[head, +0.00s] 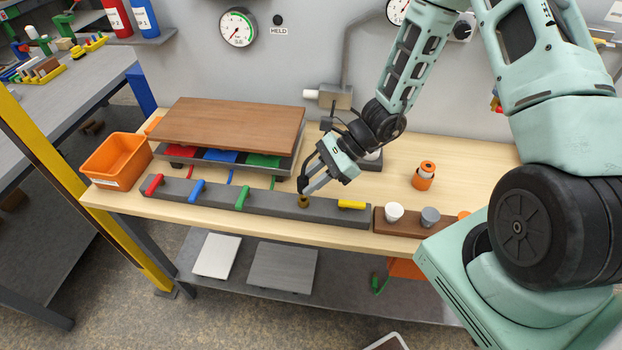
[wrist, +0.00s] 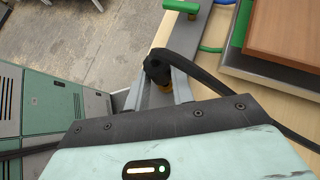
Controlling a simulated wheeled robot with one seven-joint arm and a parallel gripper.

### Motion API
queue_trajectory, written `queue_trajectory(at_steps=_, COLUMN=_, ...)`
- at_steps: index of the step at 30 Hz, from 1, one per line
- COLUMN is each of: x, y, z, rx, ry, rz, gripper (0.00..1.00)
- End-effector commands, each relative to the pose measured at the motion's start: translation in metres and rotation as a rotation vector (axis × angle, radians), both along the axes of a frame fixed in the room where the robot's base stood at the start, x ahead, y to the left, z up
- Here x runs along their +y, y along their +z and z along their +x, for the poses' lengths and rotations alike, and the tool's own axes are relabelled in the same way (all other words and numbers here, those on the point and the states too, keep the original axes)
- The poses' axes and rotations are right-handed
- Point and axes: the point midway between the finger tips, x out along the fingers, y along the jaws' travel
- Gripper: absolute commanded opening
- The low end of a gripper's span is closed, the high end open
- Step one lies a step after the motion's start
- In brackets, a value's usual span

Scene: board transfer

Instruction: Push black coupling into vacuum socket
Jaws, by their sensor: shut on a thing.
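My gripper (head: 310,184) points down over the dark grey bar and is shut on the black coupling (head: 303,184). In the wrist view the coupling (wrist: 156,67) sits between the two grey fingers, with its black hose running off to the right. A brass socket (head: 303,202) stands on the bar directly below the coupling and is partly hidden by it. The coupling looks in line with the socket and very close to it or touching. I cannot tell how deep it sits.
The grey bar (head: 270,204) also carries red (head: 153,184), blue (head: 196,190), green (head: 242,198) and yellow (head: 351,205) handles. A brown board (head: 230,125) lies behind it. A wooden block with cups (head: 408,230) is at right, an orange bin (head: 115,160) at left.

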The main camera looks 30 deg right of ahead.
Motion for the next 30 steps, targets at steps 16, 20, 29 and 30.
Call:
queue_trajectory(at_steps=16, x=0.0, y=-0.013, z=0.0, rx=0.0, ry=0.0, rz=0.001, gripper=0.01)
queue_trajectory(at_steps=20, x=0.0, y=-0.015, z=0.0, rx=0.0, ry=0.0, rz=0.0, gripper=0.01)
queue_trajectory(at_steps=29, x=0.0, y=-0.022, z=0.0, rx=0.0, ry=0.0, rz=0.0, gripper=0.01)
queue_trajectory(at_steps=30, x=0.0, y=-0.023, z=0.0, rx=0.0, ry=0.0, rz=0.0, gripper=0.01)
